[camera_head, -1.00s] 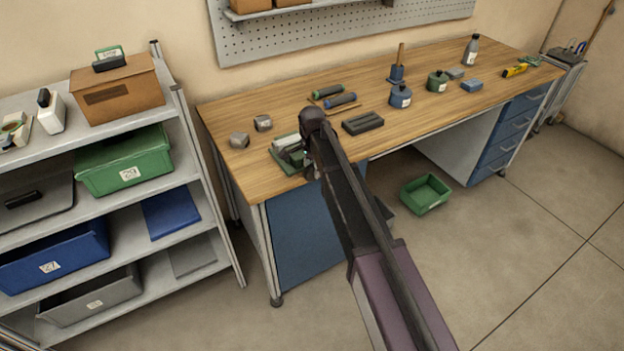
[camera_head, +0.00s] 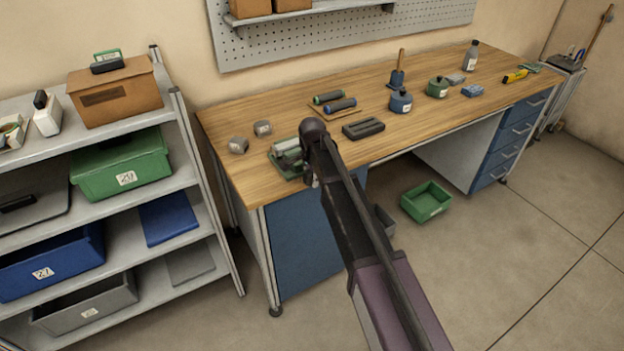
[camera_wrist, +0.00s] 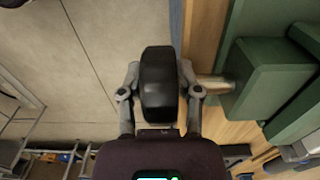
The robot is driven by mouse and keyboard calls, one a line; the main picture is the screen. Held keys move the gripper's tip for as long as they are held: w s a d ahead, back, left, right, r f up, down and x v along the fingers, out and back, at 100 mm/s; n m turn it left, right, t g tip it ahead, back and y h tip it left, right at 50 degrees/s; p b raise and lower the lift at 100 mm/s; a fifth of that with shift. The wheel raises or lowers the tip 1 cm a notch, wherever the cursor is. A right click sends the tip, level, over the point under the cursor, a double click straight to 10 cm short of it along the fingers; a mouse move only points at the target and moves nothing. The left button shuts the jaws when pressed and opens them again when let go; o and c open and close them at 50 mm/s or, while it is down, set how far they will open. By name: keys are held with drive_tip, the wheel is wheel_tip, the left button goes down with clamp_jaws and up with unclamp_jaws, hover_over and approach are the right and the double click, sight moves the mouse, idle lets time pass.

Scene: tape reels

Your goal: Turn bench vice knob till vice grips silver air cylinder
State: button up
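The green bench vice (camera_head: 289,168) stands at the front left of the bench. It fills the right side of the wrist view (camera_wrist: 265,80), where its metal screw (camera_wrist: 214,86) leads left to a dark, elongated knob (camera_wrist: 159,85). My gripper (camera_wrist: 160,72) has a finger on each side of the knob and looks shut on it; the exact finger contact is partly hidden. In the head view my arm covers the knob and most of my gripper. The silver air cylinder (camera_head: 286,145) lies at the vice; whether both jaws touch it is not clear.
Two small grey blocks (camera_head: 238,145) lie left of the vice, and a dark slotted block (camera_head: 363,128) lies to its right. Blue and green containers stand farther back on the bench. A shelf rack (camera_head: 190,140) is close on the left. A green bin (camera_head: 426,201) is on the floor.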

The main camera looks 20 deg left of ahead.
clamp_jaws()
drive_tip(key=shift+g+y, duration=0.3)
drive_tip(key=g+y+b, duration=0.1)
drive_tip(key=g+y, duration=0.1)
drive_tip(key=shift+f+g+b, duration=0.15)
drive_tip(key=shift+g+b, duration=0.2)
drive_tip(key=shift+g, duration=0.05)
drive_tip(key=shift+s+g+y+b, duration=0.15)
drive_tip(key=shift+g+y+b, duration=0.3)
drive_tip(key=shift+g+y, duration=0.25)
drive_tip(key=shift+r, duration=0.2)
drive_tip(key=o, duration=0.6)
unclamp_jaws()
